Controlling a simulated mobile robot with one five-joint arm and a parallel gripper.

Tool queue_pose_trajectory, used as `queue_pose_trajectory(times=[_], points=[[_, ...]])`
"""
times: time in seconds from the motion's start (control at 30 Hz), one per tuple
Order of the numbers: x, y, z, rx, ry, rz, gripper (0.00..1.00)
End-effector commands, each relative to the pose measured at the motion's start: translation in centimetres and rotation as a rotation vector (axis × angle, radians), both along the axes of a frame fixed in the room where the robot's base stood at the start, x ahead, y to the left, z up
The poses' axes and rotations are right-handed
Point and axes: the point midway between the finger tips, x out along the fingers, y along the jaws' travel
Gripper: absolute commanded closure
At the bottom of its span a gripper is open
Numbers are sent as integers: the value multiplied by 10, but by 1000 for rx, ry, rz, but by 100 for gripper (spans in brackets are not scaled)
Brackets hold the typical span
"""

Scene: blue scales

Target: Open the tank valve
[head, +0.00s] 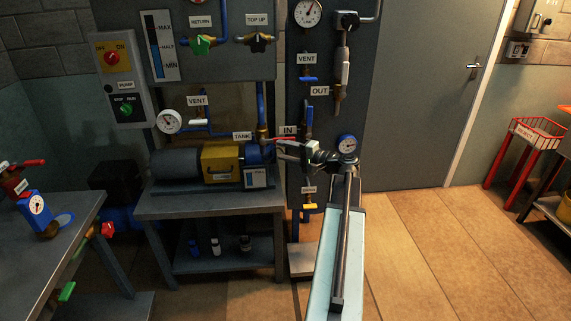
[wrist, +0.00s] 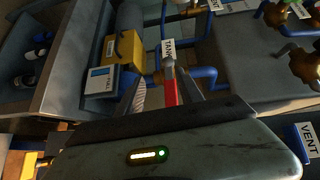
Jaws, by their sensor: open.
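The tank valve shows as a red lever (head: 282,139) on the blue pipe beside the TANK label (head: 242,135) in the head view. My gripper (head: 284,148) is at that lever, reaching in from the right. In the wrist view the red lever (wrist: 171,92) stands between the two open fingers of my gripper (wrist: 165,78), just by the TANK label (wrist: 169,49). The fingers are apart, one on each side of it. I cannot tell whether either finger touches the lever. The lever's pivot is partly hidden.
A yellow-and-grey pump (head: 221,162) sits on the metal bench (head: 210,205) left of my gripper. A panel with the IN label (head: 288,131), a gauge (head: 347,144) and a yellow-handled valve (head: 310,206) stands close behind my arm. Floor on the right (head: 430,250) is clear.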

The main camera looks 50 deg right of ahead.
Motion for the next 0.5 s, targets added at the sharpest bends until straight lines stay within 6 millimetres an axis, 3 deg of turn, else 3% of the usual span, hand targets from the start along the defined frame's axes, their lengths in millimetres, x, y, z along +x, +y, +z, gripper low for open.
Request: queue_pose_trajectory(times=[0.03, 0.1, 0.23, 0.37, 0.5], points=[[-14, -25, -7, 20, -38, -43, 56], [-27, -43, 0, 39, -74, -79, 56], [-34, -51, 7, 49, -94, -97, 56], [-24, -50, 8, 48, -93, -95, 56], [2, -48, 8, 48, -92, -93, 56]])
